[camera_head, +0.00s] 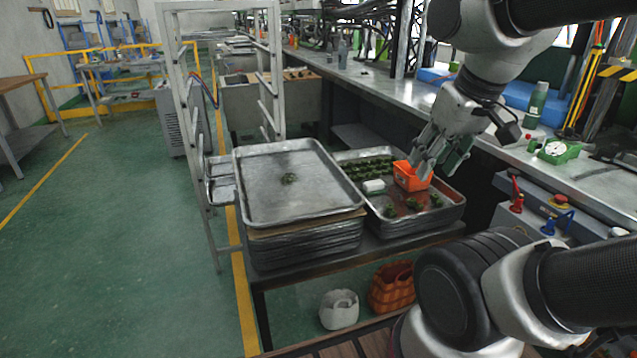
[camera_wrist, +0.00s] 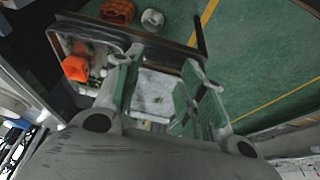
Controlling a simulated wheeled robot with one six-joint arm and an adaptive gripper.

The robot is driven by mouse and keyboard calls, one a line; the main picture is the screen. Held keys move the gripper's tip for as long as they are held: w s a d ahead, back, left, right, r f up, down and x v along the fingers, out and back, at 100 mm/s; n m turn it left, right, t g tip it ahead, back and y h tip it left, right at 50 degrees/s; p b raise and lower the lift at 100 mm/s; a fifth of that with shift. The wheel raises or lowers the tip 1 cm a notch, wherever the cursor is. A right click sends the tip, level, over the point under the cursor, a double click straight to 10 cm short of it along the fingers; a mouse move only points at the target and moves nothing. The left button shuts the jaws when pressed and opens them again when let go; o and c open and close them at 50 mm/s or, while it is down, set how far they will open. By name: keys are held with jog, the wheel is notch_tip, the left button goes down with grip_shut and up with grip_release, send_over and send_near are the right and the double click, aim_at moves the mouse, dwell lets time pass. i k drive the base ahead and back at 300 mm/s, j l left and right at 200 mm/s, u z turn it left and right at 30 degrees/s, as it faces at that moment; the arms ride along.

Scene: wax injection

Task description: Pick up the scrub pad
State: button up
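A small white block (camera_head: 374,186), which may be the scrub pad, lies on the right metal tray (camera_head: 453,212) beside an orange bin (camera_head: 411,177); it is too small to tell for sure. My gripper (camera_head: 437,160) hangs above the tray's right part, just right of the orange bin in the head view. In the wrist view its green-padded fingers (camera_wrist: 163,65) are spread apart with nothing between them. The orange bin (camera_wrist: 75,68) shows left of the fingers there. I cannot make out the white block in the wrist view.
Rows of dark green pieces (camera_head: 363,168) lie in the right tray. A long bench (camera_head: 400,97) runs behind. Open green floor (camera_head: 115,240) lies left.

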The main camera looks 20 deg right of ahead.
aim_at(372, 188)
jog(key=i+l, duration=0.3)
jog(key=l, duration=0.2)
jog(key=i+l, duration=0.65)
jog(key=l, duration=0.3)
jog(key=i+l, duration=0.35)
jog(key=l, duration=0.1)
